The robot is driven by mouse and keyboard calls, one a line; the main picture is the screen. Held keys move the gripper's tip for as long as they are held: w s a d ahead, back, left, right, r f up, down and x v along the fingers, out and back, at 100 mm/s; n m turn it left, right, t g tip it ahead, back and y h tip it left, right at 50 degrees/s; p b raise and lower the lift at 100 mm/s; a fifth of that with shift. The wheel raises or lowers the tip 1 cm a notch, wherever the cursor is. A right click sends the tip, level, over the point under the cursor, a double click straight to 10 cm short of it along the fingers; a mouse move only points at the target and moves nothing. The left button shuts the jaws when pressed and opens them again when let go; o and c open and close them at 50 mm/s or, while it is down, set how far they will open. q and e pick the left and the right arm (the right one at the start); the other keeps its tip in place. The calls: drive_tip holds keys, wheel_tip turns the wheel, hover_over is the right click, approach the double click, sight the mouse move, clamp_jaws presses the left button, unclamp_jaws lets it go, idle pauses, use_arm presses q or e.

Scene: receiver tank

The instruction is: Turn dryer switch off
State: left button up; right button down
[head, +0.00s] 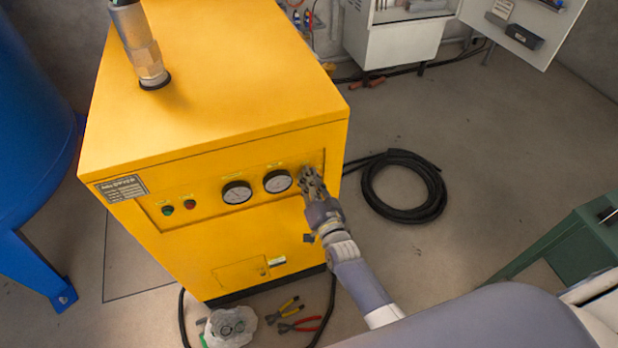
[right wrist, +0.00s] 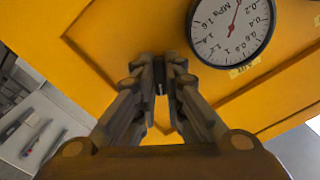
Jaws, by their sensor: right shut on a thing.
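The yellow dryer cabinet (head: 230,75) has a front panel with two round gauges. My right gripper (head: 309,178) reaches the right end of this panel, just right of the right gauge (head: 277,181). In the right wrist view my right gripper (right wrist: 161,85) has its fingertips close together at the yellow panel, shut on a small piece between them, which appears to be the dryer switch (right wrist: 161,90). The fingers hide most of the switch, so its turned position cannot be told. My left gripper is in neither view.
The left gauge (head: 237,192), a red button (head: 190,204) and a green button (head: 168,210) sit farther left on the panel. Pliers (head: 298,324) lie on the floor below. A coiled black hose (head: 440,190) lies right of the cabinet, with a blue tank (head: 30,110) at left.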

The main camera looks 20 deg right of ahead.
drive_tip(key=n, duration=0.6)
drive_tip(key=shift+f+n, duration=0.1)
drive_tip(key=shift+n, duration=0.2)
idle(0.5)
drive_tip(key=c, duration=1.7)
unclamp_jaws()
drive_tip(key=s, duration=1.2)
drive_tip(key=shift+d, duration=0.2)
